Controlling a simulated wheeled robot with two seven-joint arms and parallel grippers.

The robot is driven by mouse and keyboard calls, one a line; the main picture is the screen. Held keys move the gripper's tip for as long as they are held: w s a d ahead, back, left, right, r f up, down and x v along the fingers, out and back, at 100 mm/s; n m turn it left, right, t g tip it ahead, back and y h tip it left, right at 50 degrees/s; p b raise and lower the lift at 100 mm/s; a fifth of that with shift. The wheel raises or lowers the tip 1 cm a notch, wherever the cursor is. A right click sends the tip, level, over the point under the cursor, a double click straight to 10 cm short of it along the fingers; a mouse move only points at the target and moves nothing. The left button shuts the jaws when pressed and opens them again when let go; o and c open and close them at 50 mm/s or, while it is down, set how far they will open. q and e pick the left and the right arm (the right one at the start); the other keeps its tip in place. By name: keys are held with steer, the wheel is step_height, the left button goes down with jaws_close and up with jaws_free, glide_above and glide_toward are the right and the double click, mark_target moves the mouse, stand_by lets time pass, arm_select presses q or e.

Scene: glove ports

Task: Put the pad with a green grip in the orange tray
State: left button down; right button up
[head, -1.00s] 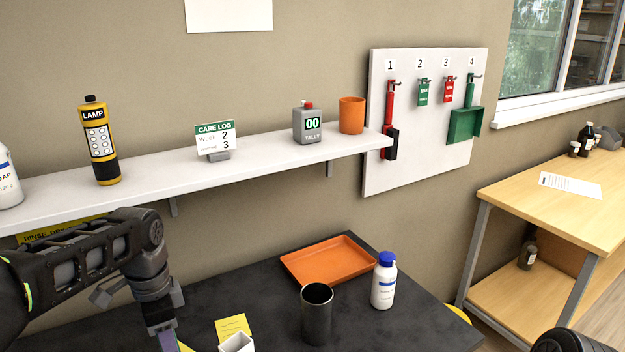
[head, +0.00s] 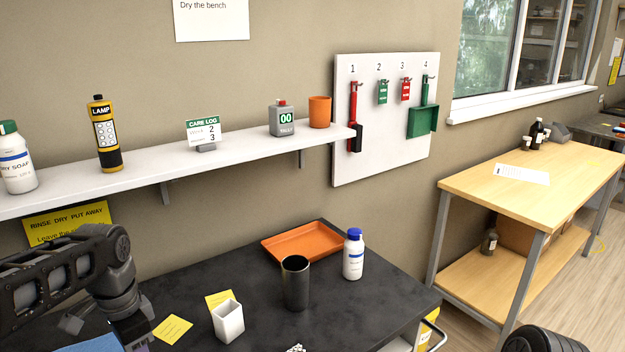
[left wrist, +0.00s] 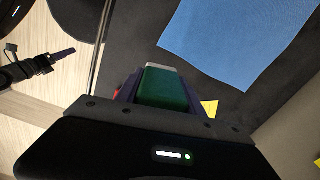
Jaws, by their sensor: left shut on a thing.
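The orange tray (head: 265,255) lies on the dark bench at the back, below the shelf, and looks empty. My left gripper (left wrist: 163,92) is shut on the green grip of the pad (left wrist: 170,90) in the left wrist view. The tray is farther back and to the right. My right gripper (left wrist: 58,56) shows small and dark in the left wrist view; its jaw opening is unclear.
A dark cup (head: 296,284) and a blue-capped bottle (head: 353,257) stand in front of the tray. A white square container (head: 228,322) and yellow notes (head: 172,329) are nearer. A blue cloth (left wrist: 235,40) lies on the bench. The shelf (head: 240,154) overhangs behind.

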arm_select(q)
steer(key=shift+w+a+r+n, duration=0.15)
steer(key=shift+r+n, duration=0.35)
steer(key=shift+n, duration=0.6)
steer(key=shift+w+r+n, duration=0.1)
steer(key=shift+w+n, duration=0.1)
steer(key=shift+n, duration=0.4)
steer(key=w+d+f+n, duration=0.1)
steer(key=w+d+n, duration=0.3)
steer(key=w+d, duration=0.4)
steer(key=d, duration=0.4)
steer(key=shift+d+f+n, duration=0.25)
steer(key=shift+f+n, duration=0.05)
steer(key=shift+n, duration=0.1)
steer(key=shift+w, duration=0.1)
